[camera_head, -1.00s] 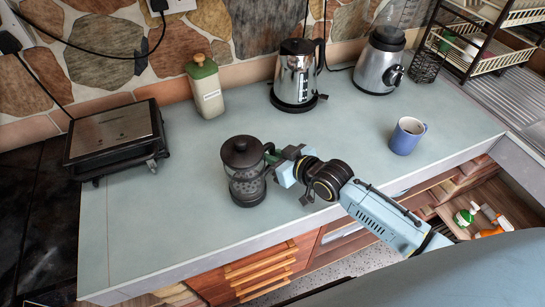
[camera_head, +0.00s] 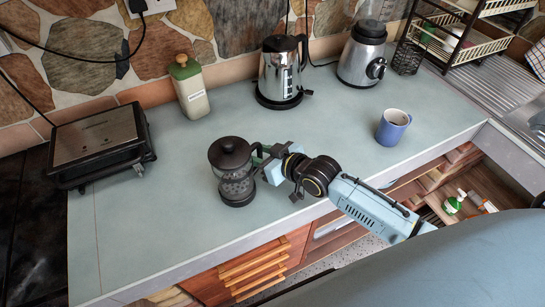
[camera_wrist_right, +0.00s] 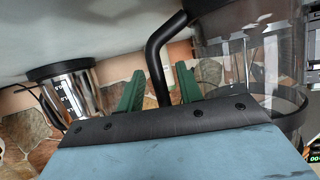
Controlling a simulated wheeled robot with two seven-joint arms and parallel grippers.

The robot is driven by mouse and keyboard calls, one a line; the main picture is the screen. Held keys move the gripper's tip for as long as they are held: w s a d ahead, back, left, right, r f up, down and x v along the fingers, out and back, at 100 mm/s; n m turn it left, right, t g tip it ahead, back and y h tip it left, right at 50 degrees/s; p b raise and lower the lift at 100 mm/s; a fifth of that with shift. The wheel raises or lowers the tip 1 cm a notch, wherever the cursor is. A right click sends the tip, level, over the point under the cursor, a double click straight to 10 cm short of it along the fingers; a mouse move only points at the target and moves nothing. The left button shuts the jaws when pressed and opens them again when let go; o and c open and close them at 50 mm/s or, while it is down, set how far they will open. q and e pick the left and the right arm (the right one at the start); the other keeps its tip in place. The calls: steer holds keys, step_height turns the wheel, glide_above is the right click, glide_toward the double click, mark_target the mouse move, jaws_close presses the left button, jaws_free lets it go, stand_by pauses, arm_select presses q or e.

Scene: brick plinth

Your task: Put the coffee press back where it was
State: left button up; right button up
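The coffee press (camera_head: 235,183) is a glass jug with a black lid and black base. It stands upright on the pale counter, left of my right gripper. My right gripper (camera_head: 262,160) is at its handle side. In the right wrist view, the green fingers (camera_wrist_right: 158,88) stand either side of the press's black handle (camera_wrist_right: 156,65), with a small gap showing on each side, so they look open around it. The clear jug (camera_wrist_right: 245,65) fills the right of that view. The lower handle is hidden behind my gripper body. My left gripper is not in view.
A silver kettle (camera_head: 281,72), a blender base (camera_head: 362,56) and a green-lidded canister (camera_head: 189,87) stand at the back. A contact grill (camera_head: 100,145) is at left, a blue mug (camera_head: 393,127) at right. The counter (camera_head: 155,205) left of the press is clear.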

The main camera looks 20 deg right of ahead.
steer(key=v, duration=1.1)
steer(key=shift+s+r+p, duration=0.25)
steer(key=shift+s+p, duration=0.05)
steer(key=shift+d, duration=0.15)
steer(key=s+f+m+g+h, duration=0.35)
steer(key=s+g+h, duration=0.4)
steer(key=s, duration=1.05)
step_height(320, 180, down, 31)
steer(key=s+n+g+y+b, duration=0.1)
steer(key=g+y+b, duration=0.15)
steer(key=b, duration=0.25)
steer(key=s+d+f+g+b, duration=0.1)
steer(key=s+f+b, duration=0.3)
steer(key=s+f, duration=1.1)
step_height(320, 180, down, 3)
steer(key=shift+s+d+f+h, duration=0.1)
steer(key=shift+s+d+h, duration=0.3)
steer(key=shift+d, duration=0.45)
steer(key=shift+n, duration=0.25)
